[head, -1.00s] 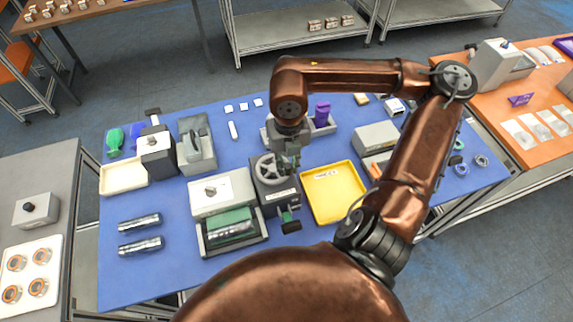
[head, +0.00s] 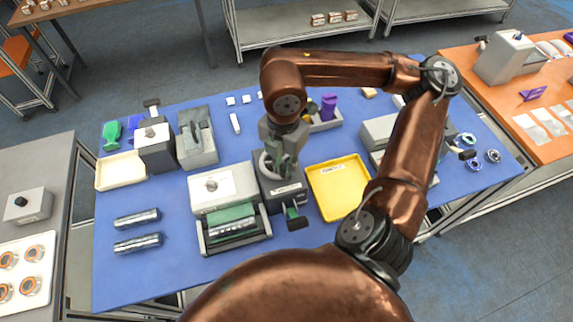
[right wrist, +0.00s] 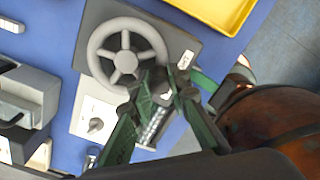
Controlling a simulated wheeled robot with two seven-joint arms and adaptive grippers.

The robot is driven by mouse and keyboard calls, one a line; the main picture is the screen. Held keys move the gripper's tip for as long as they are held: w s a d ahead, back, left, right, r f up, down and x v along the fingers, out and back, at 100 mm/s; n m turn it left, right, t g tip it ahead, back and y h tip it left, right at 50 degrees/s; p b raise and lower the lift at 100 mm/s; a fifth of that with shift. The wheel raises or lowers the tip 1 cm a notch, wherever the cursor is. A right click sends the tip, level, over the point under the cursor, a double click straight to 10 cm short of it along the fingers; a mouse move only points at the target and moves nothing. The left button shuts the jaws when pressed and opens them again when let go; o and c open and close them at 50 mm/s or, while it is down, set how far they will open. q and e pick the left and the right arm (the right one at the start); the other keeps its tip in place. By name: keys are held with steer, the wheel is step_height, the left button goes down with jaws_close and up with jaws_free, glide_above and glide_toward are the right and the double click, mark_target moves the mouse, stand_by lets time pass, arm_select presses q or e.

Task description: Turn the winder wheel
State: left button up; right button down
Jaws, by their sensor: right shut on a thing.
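The winder wheel (right wrist: 125,62) is a grey spoked wheel on a dark winder box (right wrist: 181,45). In the head view the wheel (head: 265,163) is partly hidden behind my right gripper (head: 283,170). In the right wrist view, the green fingers of my right gripper (right wrist: 160,82) are shut at the lower right of the wheel's rim. They hold a small grey part there that looks like the wheel's handle; it is mostly hidden between the fingertips. My left gripper is not in view.
A yellow tray (head: 352,206) stands right of the winder. A white box with a knob (head: 229,190) and a green-roller unit (head: 204,246) stand left. Two silver cylinders (head: 137,219) lie further left.

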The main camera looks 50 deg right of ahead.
steer(key=shift+w+a+m, duration=0.1)
steer(key=shift+a+m, duration=0.05)
steer(key=shift+m, duration=0.35)
steer(key=c, duration=1.8)
jaws_free()
step_height(320, 180, up, 12)
steer(key=shift+r, duration=0.1)
